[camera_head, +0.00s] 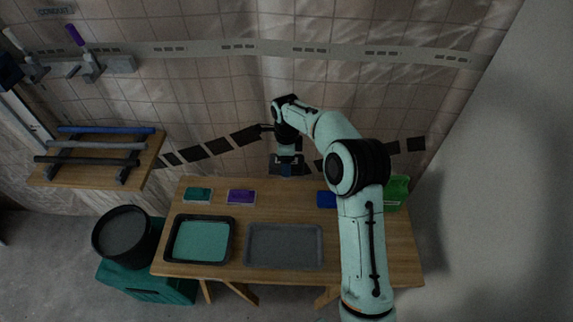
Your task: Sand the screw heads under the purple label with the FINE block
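My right arm reaches up from the bottom right over the table. Its gripper (287,165) is near the wall at the table's back edge, pointing down. Its dark end hides the fingertips, so I cannot tell whether it holds anything. My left gripper is not in view. On the wooden table (300,212) lie a small purple block (241,197), a teal block (198,194) left of it, and a blue block (326,199) partly behind my arm. I cannot read FINE on any of them. No purple label or screw heads can be clearly made out.
A dark-rimmed tray with a teal inside (168,240) and a grey tray (284,228) lie at the table's front. A green container (397,187) stands at right. A shelf (50,181) holds several bars. A black bucket (122,234) stands left of the table.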

